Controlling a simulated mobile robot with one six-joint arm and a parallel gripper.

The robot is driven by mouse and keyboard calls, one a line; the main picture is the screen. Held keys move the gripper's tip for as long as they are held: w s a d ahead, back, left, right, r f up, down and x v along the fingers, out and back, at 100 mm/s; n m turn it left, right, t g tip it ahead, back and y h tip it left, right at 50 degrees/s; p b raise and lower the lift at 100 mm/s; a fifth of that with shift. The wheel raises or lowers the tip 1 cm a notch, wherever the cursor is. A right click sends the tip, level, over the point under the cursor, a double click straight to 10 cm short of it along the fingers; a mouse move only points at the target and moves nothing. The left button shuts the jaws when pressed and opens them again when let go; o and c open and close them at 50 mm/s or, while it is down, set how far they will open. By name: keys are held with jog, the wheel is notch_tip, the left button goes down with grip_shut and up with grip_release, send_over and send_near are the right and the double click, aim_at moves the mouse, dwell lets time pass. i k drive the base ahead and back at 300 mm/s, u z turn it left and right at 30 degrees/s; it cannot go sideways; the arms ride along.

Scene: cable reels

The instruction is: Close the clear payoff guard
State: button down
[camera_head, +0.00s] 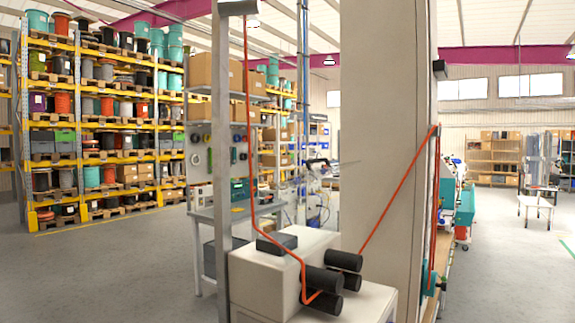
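I cannot make out a clear payoff guard in this view. An orange cable (252,130) runs down beside a grey metal post (222,150) to black rollers (322,282) on a white machine (270,280). From the rollers the cable (398,195) rises to the right, past a broad beige pillar (385,120), and then drops along its right side to a teal part (428,278). My gripper is not in view.
The pillar and post stand close and block much of the middle. Yellow-beamed racks (100,110) with reels stand at left. A grey workbench (205,215) stands behind the post. White and teal machinery (463,205) is at right. Grey floor (110,270) is open at left.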

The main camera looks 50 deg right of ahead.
aim_at(311, 175)
jog(key=u, duration=0.25)
jog(key=i, duration=2.1)
jog(key=z, duration=3.45)
jog(key=i, duration=0.1)
jog(key=u, duration=2)
